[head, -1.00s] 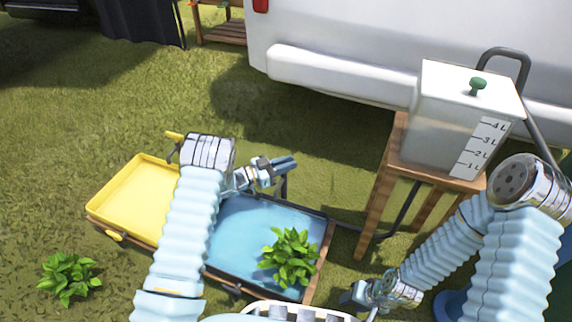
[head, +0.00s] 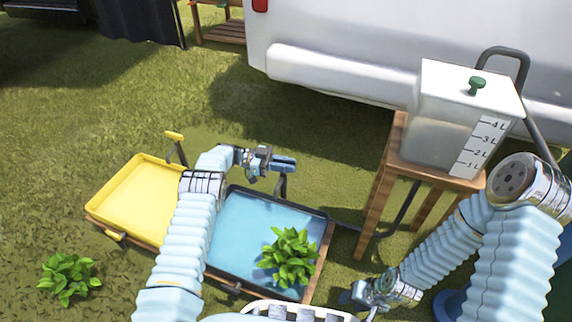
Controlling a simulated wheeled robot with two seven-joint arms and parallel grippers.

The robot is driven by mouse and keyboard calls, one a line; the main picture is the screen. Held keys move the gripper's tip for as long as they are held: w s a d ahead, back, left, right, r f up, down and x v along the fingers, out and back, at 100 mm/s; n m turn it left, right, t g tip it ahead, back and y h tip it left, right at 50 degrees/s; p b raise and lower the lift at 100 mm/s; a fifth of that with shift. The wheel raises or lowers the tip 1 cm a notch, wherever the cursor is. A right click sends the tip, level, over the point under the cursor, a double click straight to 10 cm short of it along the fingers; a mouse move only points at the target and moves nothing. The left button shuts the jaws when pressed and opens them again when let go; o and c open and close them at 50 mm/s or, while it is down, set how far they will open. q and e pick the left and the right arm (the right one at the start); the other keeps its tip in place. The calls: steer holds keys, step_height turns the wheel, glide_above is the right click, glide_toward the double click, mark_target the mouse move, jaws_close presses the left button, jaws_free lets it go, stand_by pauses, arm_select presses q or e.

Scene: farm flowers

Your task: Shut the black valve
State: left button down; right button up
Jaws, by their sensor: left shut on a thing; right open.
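The blue-lined tray (head: 262,225) has a black upright tap stem (head: 283,188) at its back edge, which I take to be the black valve. My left gripper (head: 284,163) is at the top of this stem and shut on the valve. Its fingers hide the handle, so its exact angle cannot be seen. My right gripper (head: 362,294) is low at the bottom, right of the tray. It is open and apart from the valve.
A yellow tray (head: 135,200) with a yellow valve (head: 174,137) adjoins on the left. A leafy plant (head: 290,256) stands in the blue tray. A water tank (head: 440,125) sits on a wooden stand (head: 371,200) at right. Grass behind the trays is clear.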

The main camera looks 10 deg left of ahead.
arm_select(q)
steer(key=shift+s+f, duration=0.1)
steer(key=shift+f, duration=0.05)
stand_by(0.3)
steer(key=c, duration=1.1)
jaws_free()
steer(key=shift+c, duration=0.2)
steer(key=shift+r, duration=0.45)
step_height(320, 180, up, 3)
steer(key=shift+r+p, duration=0.1)
steer(key=shift+p, duration=0.8)
steer(key=s+d+r+p, duration=0.1)
steer(key=s+r+p, duration=0.1)
steer(key=s+r, duration=0.2)
steer(key=s+d+r+p, duration=0.1)
steer(key=s+r+p, duration=0.2)
steer(key=s, duration=0.6)
steer(key=shift+s+d+r, duration=0.3)
steer(key=shift+s+r, duration=0.05)
steer(key=shift+r, duration=0.65)
